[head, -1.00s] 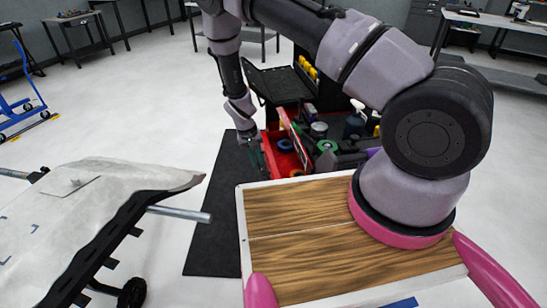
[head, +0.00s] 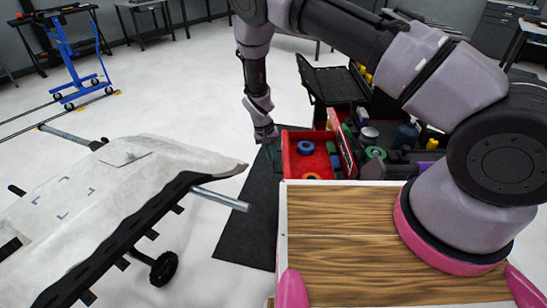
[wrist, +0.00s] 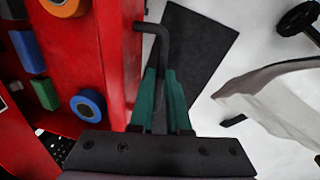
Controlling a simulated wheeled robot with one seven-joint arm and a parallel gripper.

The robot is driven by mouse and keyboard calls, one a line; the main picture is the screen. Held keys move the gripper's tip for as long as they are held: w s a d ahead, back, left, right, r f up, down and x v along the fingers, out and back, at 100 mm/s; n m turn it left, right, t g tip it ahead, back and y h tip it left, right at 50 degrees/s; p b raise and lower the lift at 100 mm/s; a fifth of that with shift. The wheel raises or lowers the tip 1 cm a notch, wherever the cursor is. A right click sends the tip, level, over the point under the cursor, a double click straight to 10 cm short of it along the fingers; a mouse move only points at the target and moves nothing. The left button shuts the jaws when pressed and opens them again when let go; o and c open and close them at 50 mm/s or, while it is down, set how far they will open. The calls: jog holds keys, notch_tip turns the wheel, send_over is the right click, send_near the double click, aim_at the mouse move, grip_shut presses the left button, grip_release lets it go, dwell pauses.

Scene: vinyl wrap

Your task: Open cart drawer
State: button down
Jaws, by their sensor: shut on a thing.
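The cart (head: 318,82) is dark with a red drawer (head: 290,155) pulled out to its left. In the wrist view the drawer's red front wall (wrist: 120,60) runs along the left. My gripper (head: 270,150) is at the drawer's outer front in the head view. In the wrist view my gripper (wrist: 160,85), with green fingers, is shut on the black drawer handle (wrist: 152,28), a bent bar.
A wooden-topped surface (head: 340,215) lies in front of me. A white covered panel (head: 110,170) on a wheeled stand is at the left, with a grey bar reaching toward the dark floor mat (head: 240,235). Bottles and rolls stand on the cart.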

jog(key=c, duration=0.9)
grip_release()
jog(key=shift+r, duration=0.1)
jog(key=r, duration=0.3)
jog(key=a+r, duration=0.1)
jog(key=r, duration=0.3)
jog(key=a+r, duration=0.1)
jog(key=r, duration=0.2)
jog(key=shift+r, duration=0.2)
jog(key=shift+r, duration=0.15)
